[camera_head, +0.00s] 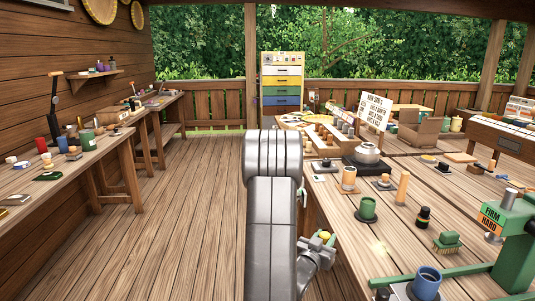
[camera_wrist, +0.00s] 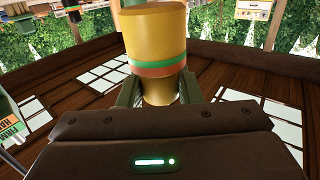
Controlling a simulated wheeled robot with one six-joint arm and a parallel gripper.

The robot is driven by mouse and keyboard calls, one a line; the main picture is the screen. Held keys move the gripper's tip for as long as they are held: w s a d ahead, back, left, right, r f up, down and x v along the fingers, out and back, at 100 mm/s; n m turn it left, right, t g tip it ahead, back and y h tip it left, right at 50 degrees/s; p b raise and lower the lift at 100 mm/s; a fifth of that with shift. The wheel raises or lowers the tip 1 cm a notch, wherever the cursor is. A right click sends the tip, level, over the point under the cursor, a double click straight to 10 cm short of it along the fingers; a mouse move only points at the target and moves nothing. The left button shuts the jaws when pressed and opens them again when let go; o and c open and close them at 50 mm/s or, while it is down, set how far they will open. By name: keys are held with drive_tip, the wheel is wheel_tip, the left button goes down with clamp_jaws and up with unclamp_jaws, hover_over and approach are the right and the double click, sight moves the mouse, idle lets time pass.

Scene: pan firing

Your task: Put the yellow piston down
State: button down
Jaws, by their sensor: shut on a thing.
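The yellow piston (camera_wrist: 155,35) fills the top middle of the wrist view. It has a wide yellow head, a red and green band and a narrower neck. My gripper (camera_wrist: 160,92) is shut on the neck, with one dark green finger on each side. In the head view my gripper (camera_head: 318,250) is at the near left edge of the right-hand table (camera_head: 330,205), partly hidden behind my arm. A small bit of yellow, the piston (camera_head: 325,236), shows there. I cannot tell how high it is above the table.
On the right-hand table stand a green cup (camera_head: 367,208), a black and yellow jar (camera_head: 423,217), a green brush (camera_head: 447,242), a blue cup (camera_head: 427,283) and a green press (camera_head: 515,245). Bare wood shows between them. The floor (camera_head: 190,220) on the left is clear.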

drive_tip(key=a+f+n+t+y+p, duration=0.1)
drive_tip(key=a+f+n+t+y, duration=0.25)
drive_tip(key=a, duration=0.55)
drive_tip(key=a+f+n+g+y+p, duration=0.1)
drive_tip(key=a+f+n+y+p, duration=0.15)
drive_tip(key=a+f+y, duration=0.5)
drive_tip(key=s+a+f+h, duration=0.1)
drive_tip(key=s+f, duration=0.2)
drive_tip(key=s, duration=0.2)
drive_tip(key=shift+a+f+n+b, duration=0.3)
drive_tip(key=shift+f+b, duration=0.05)
drive_tip(key=shift+t, duration=0.25)
